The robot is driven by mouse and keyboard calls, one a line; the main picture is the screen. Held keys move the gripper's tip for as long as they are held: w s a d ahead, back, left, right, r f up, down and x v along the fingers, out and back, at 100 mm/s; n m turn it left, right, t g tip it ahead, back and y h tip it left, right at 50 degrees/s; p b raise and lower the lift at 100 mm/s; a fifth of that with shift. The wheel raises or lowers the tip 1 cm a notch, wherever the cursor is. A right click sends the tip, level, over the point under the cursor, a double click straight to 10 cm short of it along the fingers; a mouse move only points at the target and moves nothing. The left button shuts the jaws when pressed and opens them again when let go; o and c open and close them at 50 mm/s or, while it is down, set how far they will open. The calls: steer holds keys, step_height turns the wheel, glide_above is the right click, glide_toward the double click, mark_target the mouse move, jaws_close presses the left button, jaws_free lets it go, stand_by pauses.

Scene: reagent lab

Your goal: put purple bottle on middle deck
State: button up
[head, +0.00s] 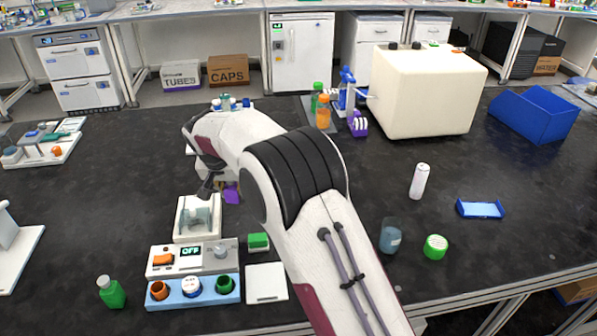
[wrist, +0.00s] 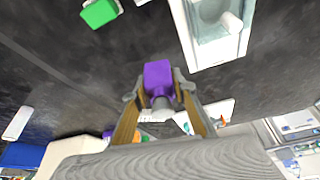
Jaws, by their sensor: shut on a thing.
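The purple bottle (wrist: 158,78) is between the fingers of my gripper (wrist: 160,95) in the wrist view, held with its neck toward the palm. In the head view a small part of the purple bottle (head: 231,193) shows beside my gripper (head: 208,186), above the dark bench; my arm hides the rest. A white device with a pale recessed platform (head: 197,222) stands just in front of the gripper, and it also shows in the wrist view (wrist: 232,55). I cannot tell which surface is the middle deck.
A control box reading OFF (head: 192,259) and a blue rack (head: 190,302) with coloured caps stand in front. A green bottle (head: 112,292) is to their left. A green block (head: 258,242) and white plate (head: 267,282) are to their right.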

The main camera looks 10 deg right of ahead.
steer(key=w+d+r+m+h, duration=0.1)
steer(key=w+d+m, duration=0.2)
steer(key=d, duration=1.6)
steer(key=m+g+h, duration=0.1)
steer(key=m, duration=0.3)
glide_above(375, 210)
steer(key=s, duration=0.1)
steer(key=shift+a+f, duration=0.35)
steer(key=shift+a, duration=0.1)
steer(key=shift+f, duration=3.15)
steer(key=shift+f, duration=1.85)
steer(key=shift+f, duration=0.15)
